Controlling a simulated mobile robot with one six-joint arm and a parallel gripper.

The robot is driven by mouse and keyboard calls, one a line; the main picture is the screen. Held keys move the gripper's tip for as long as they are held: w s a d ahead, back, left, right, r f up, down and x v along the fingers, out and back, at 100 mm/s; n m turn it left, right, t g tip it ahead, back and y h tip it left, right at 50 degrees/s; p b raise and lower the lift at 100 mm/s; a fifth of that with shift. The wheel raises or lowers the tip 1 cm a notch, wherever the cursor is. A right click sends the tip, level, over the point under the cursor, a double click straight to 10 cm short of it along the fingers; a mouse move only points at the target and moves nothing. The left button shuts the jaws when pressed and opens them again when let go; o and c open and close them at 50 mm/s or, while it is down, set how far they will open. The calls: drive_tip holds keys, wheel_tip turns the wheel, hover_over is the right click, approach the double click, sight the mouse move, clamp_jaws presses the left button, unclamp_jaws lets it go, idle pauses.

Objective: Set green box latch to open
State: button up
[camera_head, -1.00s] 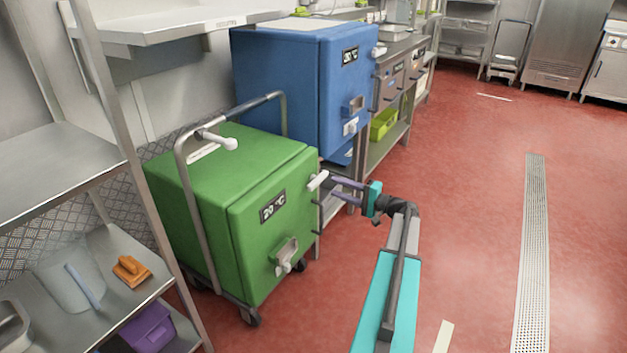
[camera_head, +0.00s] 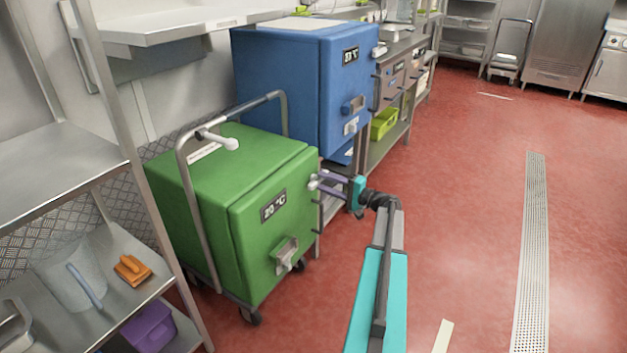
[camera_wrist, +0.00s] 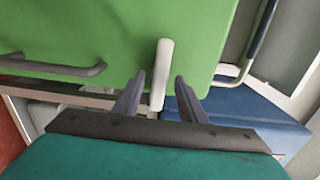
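The green box (camera_head: 215,178) stands on a wheeled cart at the left, its door closed against the body as far as I see. Its white latch (camera_wrist: 162,70) sits at the door edge and shows as an upright bar in the wrist view. In the head view the latch is partly covered by my fingers. My gripper (camera_head: 316,183) is at the door's upper right corner. In the wrist view my gripper (camera_wrist: 160,84) is open, one finger on each side of the latch, with a small gap visible on both sides.
A blue box (camera_head: 290,80) stands right behind the green one. The cart's metal handle (camera_head: 188,190) arches over the green box. A shelf rack (camera_head: 60,175) is at the left. The red floor (camera_head: 460,200) to the right is clear.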

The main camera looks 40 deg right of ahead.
drive_tip(key=shift+w+a, duration=0.1)
drive_tip(key=shift+w, duration=0.35)
drive_tip(key=shift+c, duration=0.5)
